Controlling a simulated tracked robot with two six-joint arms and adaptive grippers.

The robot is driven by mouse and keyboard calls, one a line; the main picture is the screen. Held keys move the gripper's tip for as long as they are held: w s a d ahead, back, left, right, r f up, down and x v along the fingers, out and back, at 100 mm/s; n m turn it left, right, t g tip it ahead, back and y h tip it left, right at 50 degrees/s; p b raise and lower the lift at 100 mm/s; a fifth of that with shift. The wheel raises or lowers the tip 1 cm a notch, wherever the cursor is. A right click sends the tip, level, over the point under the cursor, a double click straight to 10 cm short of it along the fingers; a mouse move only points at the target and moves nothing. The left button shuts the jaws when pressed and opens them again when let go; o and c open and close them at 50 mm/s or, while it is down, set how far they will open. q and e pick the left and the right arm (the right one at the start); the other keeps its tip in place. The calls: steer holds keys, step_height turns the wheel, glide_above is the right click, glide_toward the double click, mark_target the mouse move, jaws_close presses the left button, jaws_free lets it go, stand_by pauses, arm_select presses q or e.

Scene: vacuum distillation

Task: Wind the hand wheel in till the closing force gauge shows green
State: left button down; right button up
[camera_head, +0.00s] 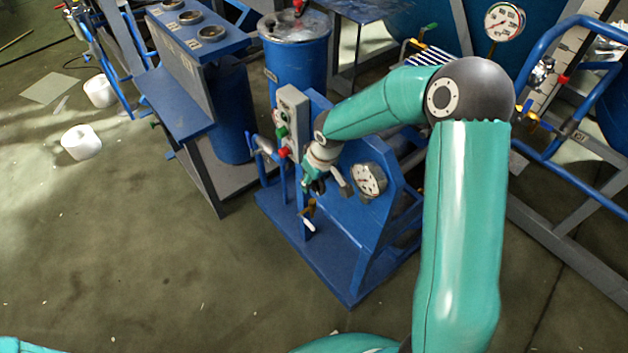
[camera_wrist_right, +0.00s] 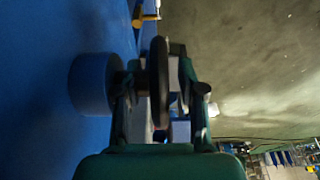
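My right gripper (camera_head: 314,187) is at the front of a blue stand in the head view. In the right wrist view its fingers (camera_wrist_right: 160,105) lie on both sides of a dark hand wheel (camera_wrist_right: 158,75), seen edge-on, and appear closed on its rim. A blue round boss (camera_wrist_right: 92,83) sits behind the wheel, towards the blue panel. In the head view the wheel is largely hidden by my gripper. A white-faced gauge (camera_head: 369,179) is on the stand just right of the gripper; its needle and colour zone are too small to read. My left gripper is out of view.
A grey control box (camera_head: 291,120) with buttons stands close behind my right gripper. A brass-coloured fitting (camera_head: 308,208) is below it, also visible in the wrist view (camera_wrist_right: 146,17). A blue drum (camera_head: 295,55) stands behind. The floor at front left is clear.

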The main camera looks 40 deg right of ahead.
steer(key=v, duration=1.1)
steer(key=shift+r, duration=0.25)
